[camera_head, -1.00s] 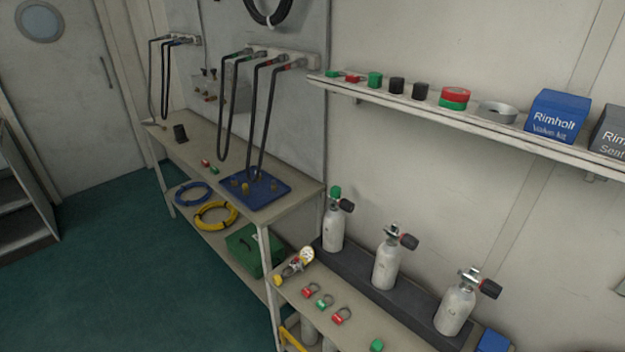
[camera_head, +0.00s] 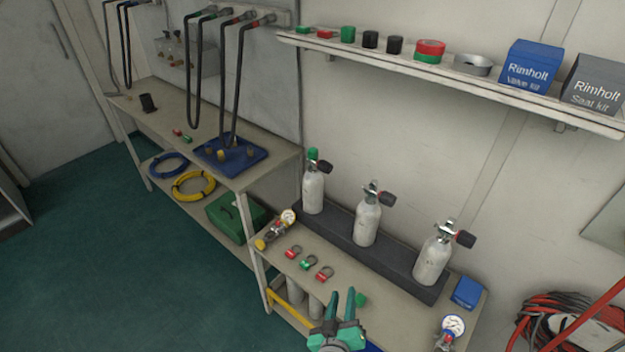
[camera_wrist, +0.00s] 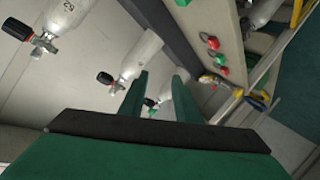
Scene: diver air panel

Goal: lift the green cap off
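A green cap (camera_head: 313,154) sits on top of the leftmost white cylinder (camera_head: 313,192), at its valve. My gripper (camera_head: 341,296) is low at the front of the bench, well below and to the right of that cap. Its two green fingers are apart with nothing held between them.
Two more cylinders (camera_head: 367,220) (camera_head: 433,260) with black knobs stand in the same dark rack (camera_head: 395,262). Red and green shackle-like pieces (camera_head: 308,262) and a gauge (camera_head: 288,216) lie on the bench. A shelf (camera_head: 460,83) with caps and boxes hangs above.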

